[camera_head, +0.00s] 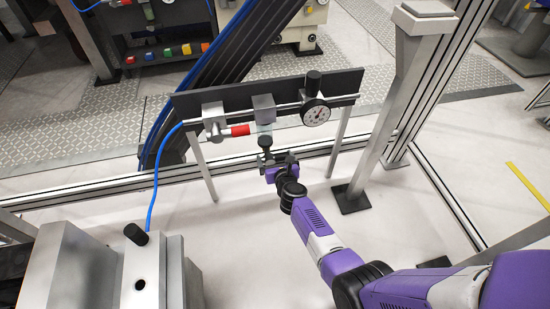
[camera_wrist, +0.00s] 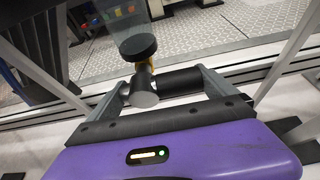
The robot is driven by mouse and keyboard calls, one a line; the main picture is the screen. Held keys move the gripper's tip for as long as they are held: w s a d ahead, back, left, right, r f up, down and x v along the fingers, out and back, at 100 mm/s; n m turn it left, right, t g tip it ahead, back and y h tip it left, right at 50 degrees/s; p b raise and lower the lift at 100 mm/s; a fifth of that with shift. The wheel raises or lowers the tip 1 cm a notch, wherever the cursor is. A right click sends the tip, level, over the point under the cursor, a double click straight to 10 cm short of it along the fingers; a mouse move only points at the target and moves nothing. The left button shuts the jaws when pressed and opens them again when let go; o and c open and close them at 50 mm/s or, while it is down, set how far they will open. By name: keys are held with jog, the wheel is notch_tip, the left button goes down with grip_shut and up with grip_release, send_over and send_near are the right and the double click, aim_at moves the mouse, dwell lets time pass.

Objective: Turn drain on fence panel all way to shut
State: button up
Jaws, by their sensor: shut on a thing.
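The fence panel (camera_head: 355,83) is a dark horizontal board on two legs, with a pipe assembly on its front. A clear bowl (camera_head: 264,129) hangs under a grey block in the middle, ending in a black cap (camera_head: 265,142). In the wrist view the black cap (camera_wrist: 138,47) sits just above my fingers. The drain (camera_wrist: 143,90) is the small grey round-ended part below the cap, with a dark cylinder beside it. My gripper (camera_head: 275,163) reaches up from the lower right and is shut on the drain. In the wrist view the gripper (camera_wrist: 160,88) partly hides the contact.
A gauge (camera_head: 316,113) and a red handle (camera_head: 236,131) flank the bowl closely. A blue hose (camera_head: 154,190) hangs at left. A metal post (camera_head: 395,105) stands right of the panel. A grey machine block (camera_head: 75,265) is at front left. Floor below the panel is clear.

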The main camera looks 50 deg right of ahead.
aim_at(276, 160)
jog(key=shift+f, duration=0.1)
jog(key=o, duration=1.7)
jog(key=shift+s, duration=0.1)
jog(key=p+v, duration=0.3)
jog(key=v, duration=0.3)
jog(key=shift+s+a+r+p, duration=0.15)
jog(key=shift+s+r+p, duration=0.05)
jog(key=shift+r+p, duration=0.1)
jog(key=shift+s+a, duration=0.35)
jog(key=shift+s, duration=0.1)
